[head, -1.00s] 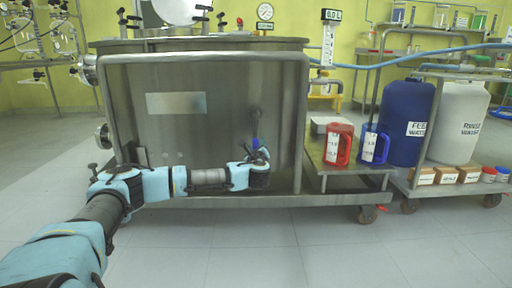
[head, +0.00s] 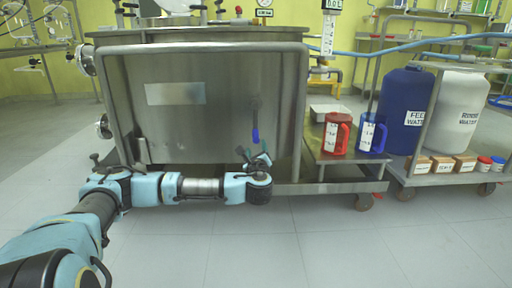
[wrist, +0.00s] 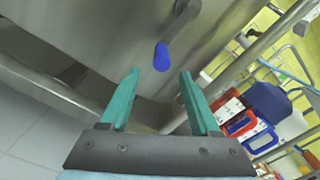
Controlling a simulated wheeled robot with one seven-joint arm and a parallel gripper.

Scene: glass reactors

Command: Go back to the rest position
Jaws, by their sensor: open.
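My gripper (head: 258,160) is in front of the steel tank (head: 220,110), just below a lever with a blue grip (head: 255,136). In the wrist view my gripper (wrist: 160,95) has its two teal fingers spread apart with nothing between them. The blue grip (wrist: 161,57) shows beyond the fingertips, apart from them. It hangs from a grey lever (wrist: 181,18) on the tank wall. My arm reaches in from the lower left of the head view.
A red jug (head: 336,134) and a blue jug (head: 371,134) stand on a low steel shelf right of the tank. A blue drum (head: 405,100) and a white drum (head: 458,120) stand on a cart farther right. The floor (head: 300,240) in front is clear.

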